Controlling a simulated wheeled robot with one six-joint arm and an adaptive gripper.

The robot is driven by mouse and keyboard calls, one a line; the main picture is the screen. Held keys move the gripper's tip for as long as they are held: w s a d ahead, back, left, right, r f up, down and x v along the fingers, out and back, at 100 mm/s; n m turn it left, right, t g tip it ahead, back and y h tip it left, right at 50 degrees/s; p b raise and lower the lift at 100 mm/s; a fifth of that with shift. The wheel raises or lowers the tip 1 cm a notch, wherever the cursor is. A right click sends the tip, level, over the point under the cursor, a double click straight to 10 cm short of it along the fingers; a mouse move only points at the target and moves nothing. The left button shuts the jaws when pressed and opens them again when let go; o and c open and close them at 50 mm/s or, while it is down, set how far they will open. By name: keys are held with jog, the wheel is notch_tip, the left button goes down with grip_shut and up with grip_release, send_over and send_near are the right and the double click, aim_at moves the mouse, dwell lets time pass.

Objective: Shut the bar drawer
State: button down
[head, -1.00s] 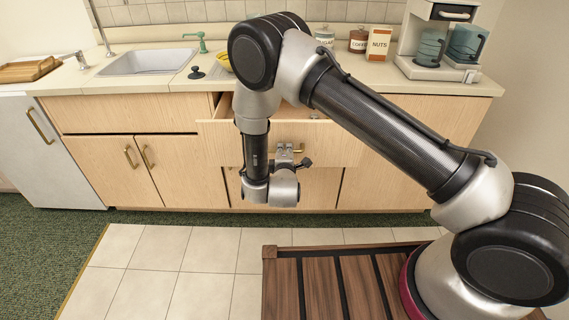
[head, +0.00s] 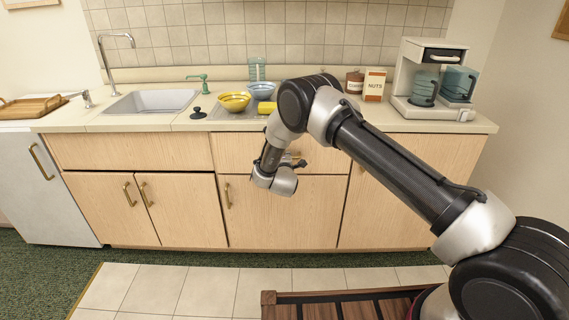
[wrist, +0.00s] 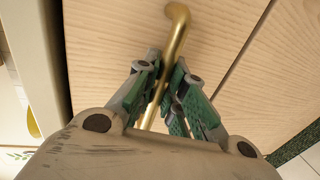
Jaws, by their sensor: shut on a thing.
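The bar drawer (head: 235,150) is the light wood front under the counter, right of the sink. In the head view it looks flush with the fronts beside it, with no open interior showing. Its brass handle (wrist: 178,30) stands out from the drawer front in the wrist view. My gripper (wrist: 165,75) has its green-padded fingers on both sides of the handle, closed on it. In the head view, my gripper (head: 290,162) is at the drawer front, partly hidden by my wrist.
The counter (head: 150,121) holds a yellow bowl (head: 234,102), a blue bowl (head: 262,91), a nuts box (head: 374,85) and a coffee machine (head: 425,80). Cupboard doors (head: 285,215) lie below the drawer. Tiled floor (head: 200,290) is clear in front.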

jog(key=shift+w+r, duration=0.4)
jog(key=shift+r, duration=0.1)
jog(key=c, duration=1.5)
grip_release()
jog(key=shift+f, duration=0.1)
jog(key=shift+f, duration=0.2)
jog(key=shift+s, duration=0.25)
jog(key=v, duration=1.1)
jog(key=shift+s+r, duration=0.15)
jog(key=shift+s, duration=0.15)
